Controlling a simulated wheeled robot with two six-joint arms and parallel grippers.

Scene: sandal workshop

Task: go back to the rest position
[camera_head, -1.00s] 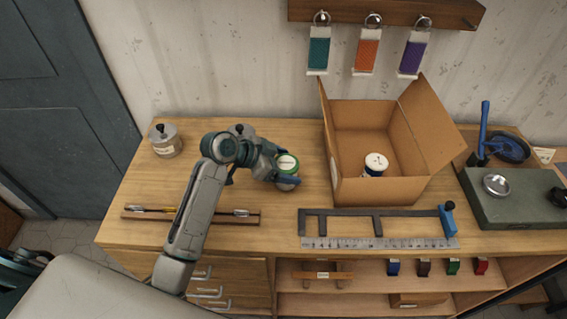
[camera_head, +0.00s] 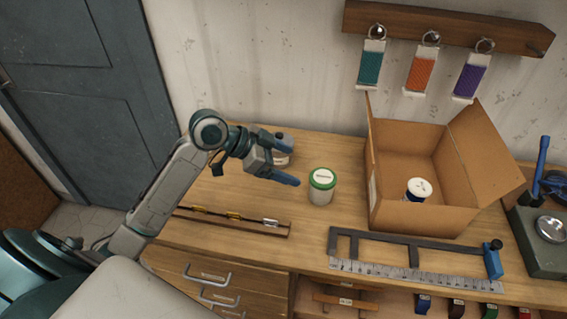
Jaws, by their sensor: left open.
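My left gripper (camera_head: 288,161) is open and empty above the left part of the bench. Its fingers point right, toward a jar with a green-rimmed lid (camera_head: 321,186). The jar stands upright on the bench, apart from the fingers. My right gripper is not in view.
An open cardboard box (camera_head: 407,222) on the wooden bench (camera_head: 225,195) holds a white-lidded container (camera_head: 418,189). A steel ruler (camera_head: 410,281) and dark frame lie in front. A narrow tool rack (camera_head: 232,222) lies along the left front edge. Swatches hang from a wall rail (camera_head: 450,27).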

